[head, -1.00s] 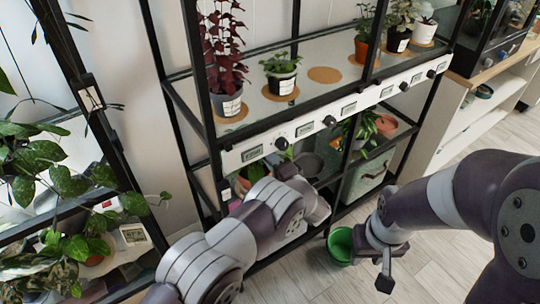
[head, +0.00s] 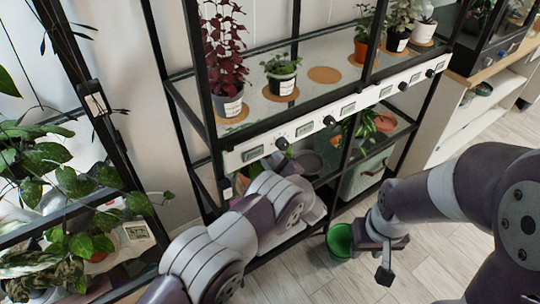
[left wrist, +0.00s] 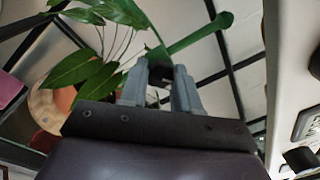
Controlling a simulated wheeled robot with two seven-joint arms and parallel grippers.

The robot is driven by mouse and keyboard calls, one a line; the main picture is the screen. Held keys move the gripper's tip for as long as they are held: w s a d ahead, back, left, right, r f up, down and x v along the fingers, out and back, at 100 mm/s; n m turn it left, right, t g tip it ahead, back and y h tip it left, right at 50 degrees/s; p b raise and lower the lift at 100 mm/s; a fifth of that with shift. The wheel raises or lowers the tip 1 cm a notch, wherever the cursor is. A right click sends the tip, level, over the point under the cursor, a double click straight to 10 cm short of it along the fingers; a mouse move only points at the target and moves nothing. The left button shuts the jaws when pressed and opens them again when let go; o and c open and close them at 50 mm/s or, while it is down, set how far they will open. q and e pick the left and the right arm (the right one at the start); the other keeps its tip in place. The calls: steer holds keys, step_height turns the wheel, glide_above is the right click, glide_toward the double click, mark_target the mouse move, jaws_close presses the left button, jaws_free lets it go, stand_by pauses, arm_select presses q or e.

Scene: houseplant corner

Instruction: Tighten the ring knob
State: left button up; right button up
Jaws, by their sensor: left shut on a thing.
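In the left wrist view my left gripper (left wrist: 160,88) is shut on a small dark piece, seemingly the ring knob (left wrist: 159,73), mostly hidden between its fingers. A green plant support (left wrist: 205,35) rises behind the fingertips and runs to the upper right. Leaves of a potted plant (left wrist: 88,85) hang to the left of the fingers. In the head view my left arm reaches into the lower shelf, and its gripper is hidden there. My right gripper (head: 386,265) hangs over the floor, away from the shelf; its finger gap does not show clearly.
The shelf's white front rail (head: 315,122) carries several black knobs and labels above my left arm. Potted plants, including a red-leaved one (head: 228,104), stand on the upper shelf. A green bucket (head: 340,243) stands on the floor beside my right gripper. Black shelf posts bound the space.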

arm_select(q)
steer(key=shift+m, duration=0.8)
arm_select(e)
steer(key=shift+r, duration=0.15)
arm_select(q)
steer(key=o, duration=1.1)
steer(key=shift+c, duration=0.2)
arm_select(e)
steer(key=shift+r, duration=0.1)
